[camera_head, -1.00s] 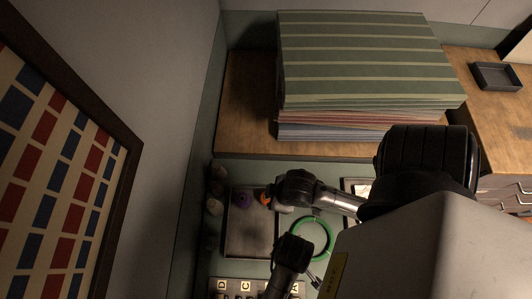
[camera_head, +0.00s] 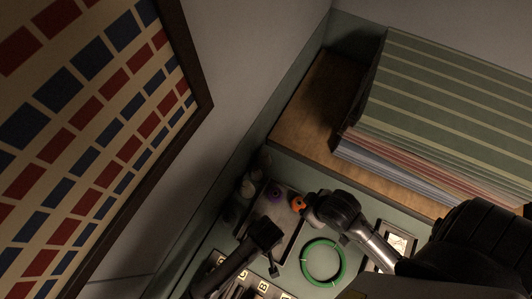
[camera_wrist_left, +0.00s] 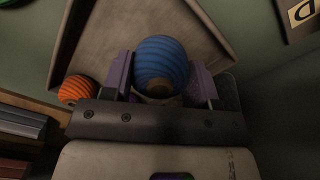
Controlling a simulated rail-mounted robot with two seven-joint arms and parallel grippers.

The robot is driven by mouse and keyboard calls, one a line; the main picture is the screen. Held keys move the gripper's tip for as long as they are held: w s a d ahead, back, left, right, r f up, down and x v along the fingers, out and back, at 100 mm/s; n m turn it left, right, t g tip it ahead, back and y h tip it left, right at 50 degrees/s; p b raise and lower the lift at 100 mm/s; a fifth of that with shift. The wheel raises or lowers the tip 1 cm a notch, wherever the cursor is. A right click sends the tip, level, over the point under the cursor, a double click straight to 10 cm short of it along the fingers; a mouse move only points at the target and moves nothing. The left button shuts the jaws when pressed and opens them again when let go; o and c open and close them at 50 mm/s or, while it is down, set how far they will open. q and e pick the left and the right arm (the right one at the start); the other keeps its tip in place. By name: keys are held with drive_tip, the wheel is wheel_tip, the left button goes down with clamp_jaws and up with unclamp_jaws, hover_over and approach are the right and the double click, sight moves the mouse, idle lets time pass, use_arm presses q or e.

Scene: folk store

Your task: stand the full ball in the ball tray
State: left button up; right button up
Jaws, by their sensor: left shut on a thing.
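A blue ribbed ball (camera_wrist_left: 161,62) with a tan core end sits between the purple finger pads of my left gripper (camera_wrist_left: 160,84) in the left wrist view, where the gripper is shut on it. The grey ball tray (camera_wrist_left: 118,25) lies beyond the ball. In the head view my left gripper (camera_head: 266,234) is over the near part of the tray (camera_head: 289,230), and the blue ball is hidden there.
A green ring (camera_head: 322,261) lies right of the tray. Letter cards (camera_head: 263,286) are along the near side. Dark rounded objects (camera_head: 246,187) stand left of the tray by the wall. A stack of striped sheets (camera_head: 440,100) fills the shelf behind.

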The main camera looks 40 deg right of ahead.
use_arm(q)
wheel_tip(320, 180, down, 3)
drive_tip(key=shift+f, duration=0.1)
idle(0.4)
drive_tip(key=o, duration=0.7)
drive_tip(key=shift+f, duration=0.1)
wheel_tip(320, 180, up, 12)
drive_tip(key=p, duration=0.1)
